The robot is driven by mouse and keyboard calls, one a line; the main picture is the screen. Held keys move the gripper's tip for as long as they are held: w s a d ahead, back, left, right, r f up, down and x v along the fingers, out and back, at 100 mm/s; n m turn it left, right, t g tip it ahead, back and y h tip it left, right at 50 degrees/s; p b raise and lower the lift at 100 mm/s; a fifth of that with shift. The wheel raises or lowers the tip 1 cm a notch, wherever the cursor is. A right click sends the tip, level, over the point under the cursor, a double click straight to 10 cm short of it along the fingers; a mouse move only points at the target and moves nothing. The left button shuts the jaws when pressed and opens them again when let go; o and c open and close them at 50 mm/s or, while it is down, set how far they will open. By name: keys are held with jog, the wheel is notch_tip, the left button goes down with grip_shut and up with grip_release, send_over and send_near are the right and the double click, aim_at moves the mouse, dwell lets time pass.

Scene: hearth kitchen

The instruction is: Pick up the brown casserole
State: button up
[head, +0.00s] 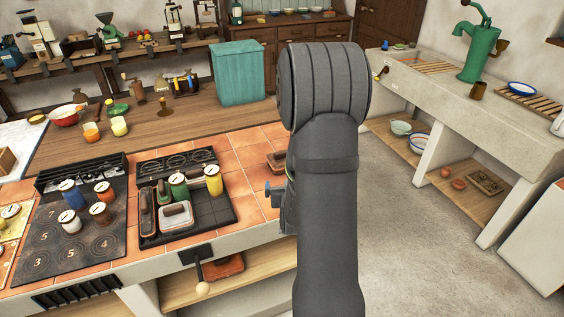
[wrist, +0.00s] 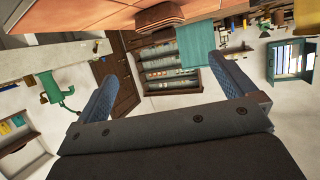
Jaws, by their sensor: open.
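A brown dish (head: 276,161), which looks like the brown casserole, sits on the orange-tiled counter. My arm hides its right side in the head view. In the wrist view, a brown piece (wrist: 148,18) at the top edge appears to be the same dish, cut off by the frame. My gripper (wrist: 165,75) is open and empty, its two blue-grey fingers spread wide and apart from the dish. In the head view, a blue part of my gripper (head: 269,189) shows at the counter's right end, nearer the camera than the dish; the rest is hidden behind my arm.
A black tray (head: 225,215) with jars and dishes lies left of the dish, beside a numbered black board (head: 75,245) with several jars. A reddish-brown dish (head: 224,266) sits on the shelf below. A teal box (head: 237,72) stands behind. Tiles left of the dish are clear.

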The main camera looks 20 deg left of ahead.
jog(key=shift+v, duration=0.85)
jog(key=c, duration=0.4)
jog(key=shift+o, duration=0.2)
